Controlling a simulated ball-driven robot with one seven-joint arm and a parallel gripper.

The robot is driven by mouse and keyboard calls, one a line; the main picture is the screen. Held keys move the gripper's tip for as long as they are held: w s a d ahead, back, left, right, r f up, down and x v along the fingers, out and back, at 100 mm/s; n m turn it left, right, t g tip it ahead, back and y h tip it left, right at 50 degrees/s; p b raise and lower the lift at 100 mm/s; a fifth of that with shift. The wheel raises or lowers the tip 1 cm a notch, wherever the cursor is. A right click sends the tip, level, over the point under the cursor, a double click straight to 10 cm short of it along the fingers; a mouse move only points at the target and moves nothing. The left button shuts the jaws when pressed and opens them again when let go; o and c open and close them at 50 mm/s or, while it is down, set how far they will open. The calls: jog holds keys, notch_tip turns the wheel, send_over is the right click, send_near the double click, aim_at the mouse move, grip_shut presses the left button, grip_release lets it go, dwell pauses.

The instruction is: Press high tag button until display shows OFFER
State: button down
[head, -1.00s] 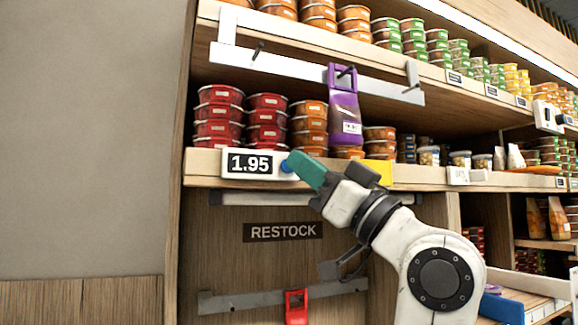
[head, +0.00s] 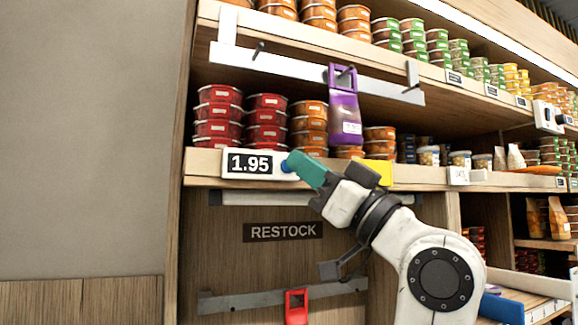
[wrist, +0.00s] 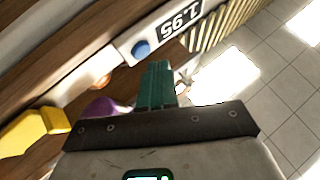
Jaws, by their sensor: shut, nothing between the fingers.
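The price tag (head: 233,163) on the upper shelf edge has a dark display (head: 250,163) reading 1.95. Its blue button (head: 286,166) is at the tag's right end, partly covered by my gripper's tip in the head view. My gripper (head: 297,164) has green fingers, shut and empty, pointing at the button. In the wrist view the tag's display (wrist: 181,20) appears upside down, and the blue button (wrist: 141,49) lies beyond the green fingertips (wrist: 159,64) with a small apparent gap. I cannot tell for certain whether they touch.
A yellow piece (head: 379,172) is on the shelf edge right of my gripper. A purple hanging tag (head: 344,105) hangs from a hook above. Red tubs (head: 219,115) stand behind the tag. Below are a RESTOCK label (head: 283,231) and a red tag (head: 296,306) on a rail.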

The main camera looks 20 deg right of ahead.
jog(key=shift+w, duration=0.15)
jog(key=shift+w, duration=0.25)
jog(key=shift+w, duration=0.45)
dwell(0.9)
jog(key=shift+s, duration=0.85)
jog(key=shift+s, duration=2.5)
jog(key=shift+s, duration=0.1)
jog(key=shift+s, duration=2.9)
